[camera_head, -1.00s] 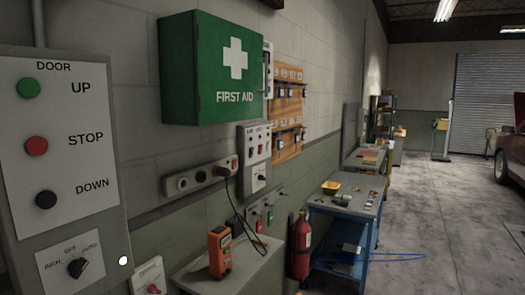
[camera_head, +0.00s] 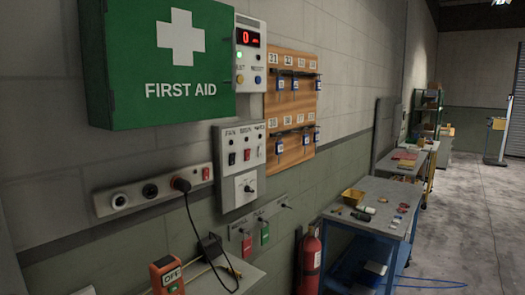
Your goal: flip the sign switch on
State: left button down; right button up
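A grey switch panel (camera_head: 239,170) is on the wall below the first aid cabinet. Small labels run along its top; they seem to read FAN, SIGN and a third word too small to read. Under the middle label is a dark rocker switch (camera_head: 247,155); whether it is on or off is too small to tell. A white plate with a dark knob (camera_head: 248,188) is lower on the panel. Neither of my grippers is in view.
A green first aid cabinet (camera_head: 163,65) juts out above. A socket strip (camera_head: 150,191) with a plugged-in black cord is to the left. A key board (camera_head: 291,100), fire extinguisher (camera_head: 310,262) and blue workbench (camera_head: 380,205) are to the right. Clear floor lies at far right.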

aim_at(247, 151)
jog(key=i+l+u, duration=0.1)
jog(key=l, duration=0.25)
jog(key=i+l+u, duration=0.1)
jog(key=i+l, duration=0.15)
jog(key=l, duration=0.15)
jog(key=i+l, duration=0.2)
jog(key=l, duration=0.2)
jog(key=i+l+u, duration=0.15)
jog(key=l, duration=0.25)
jog(key=i+l+u, duration=0.1)
jog(key=l, duration=0.35)
jog(key=i+l+u, duration=0.1)
jog(key=l, duration=0.3)
jog(key=i, duration=0.05)
